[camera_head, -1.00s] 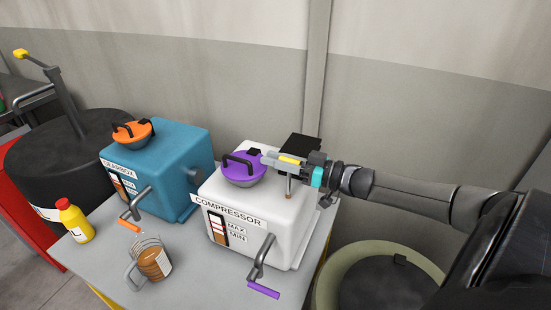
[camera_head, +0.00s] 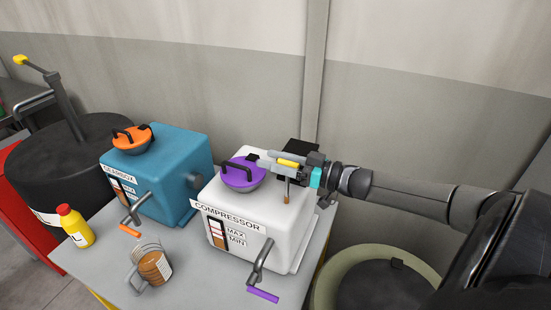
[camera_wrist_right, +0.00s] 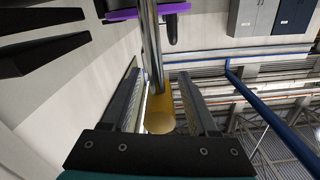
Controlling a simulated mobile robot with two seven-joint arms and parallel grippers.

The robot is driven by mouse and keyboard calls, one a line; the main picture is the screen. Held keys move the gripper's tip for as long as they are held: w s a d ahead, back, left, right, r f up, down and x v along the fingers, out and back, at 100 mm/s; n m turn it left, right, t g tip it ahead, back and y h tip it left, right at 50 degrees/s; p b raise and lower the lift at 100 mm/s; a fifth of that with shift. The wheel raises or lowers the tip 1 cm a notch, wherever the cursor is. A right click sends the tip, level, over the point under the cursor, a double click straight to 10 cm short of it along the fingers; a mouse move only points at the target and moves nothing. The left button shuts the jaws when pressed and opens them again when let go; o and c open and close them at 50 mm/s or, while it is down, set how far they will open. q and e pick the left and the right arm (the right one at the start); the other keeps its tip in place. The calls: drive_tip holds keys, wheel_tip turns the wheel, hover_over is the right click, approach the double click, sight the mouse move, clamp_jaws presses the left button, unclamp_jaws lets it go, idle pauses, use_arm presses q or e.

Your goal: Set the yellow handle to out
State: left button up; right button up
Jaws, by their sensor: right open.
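The yellow handle (camera_head: 289,162) shows between the fingers of my right gripper (camera_head: 270,161), above the back of the white compressor box (camera_head: 262,203). In the right wrist view, the yellow grip (camera_wrist_right: 160,116) on a metal rod lies between the two fingers of my right gripper (camera_wrist_right: 162,95). The fingers stand apart on either side of it, and the gripper is open. My own gripper partly covers the handle in the head view, and its base is hidden. No "out" marking can be read. My left gripper is not in view.
A purple lid (camera_head: 246,179) sits close left of the gripper on the compressor. A blue gearbox (camera_head: 165,165), a yellow bottle (camera_head: 75,228) and a brown-filled jug (camera_head: 152,264) stand on the grey table (camera_head: 200,280). Another yellow-tipped lever (camera_head: 20,60) rises at the far left.

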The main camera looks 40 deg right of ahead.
drive_tip(key=shift+s, duration=0.1)
drive_tip(key=p+v, duration=0.3)
drive_tip(key=v, duration=1.2)
drive_tip(key=shift+p, duration=0.3)
drive_tip(key=shift+d, duration=0.1)
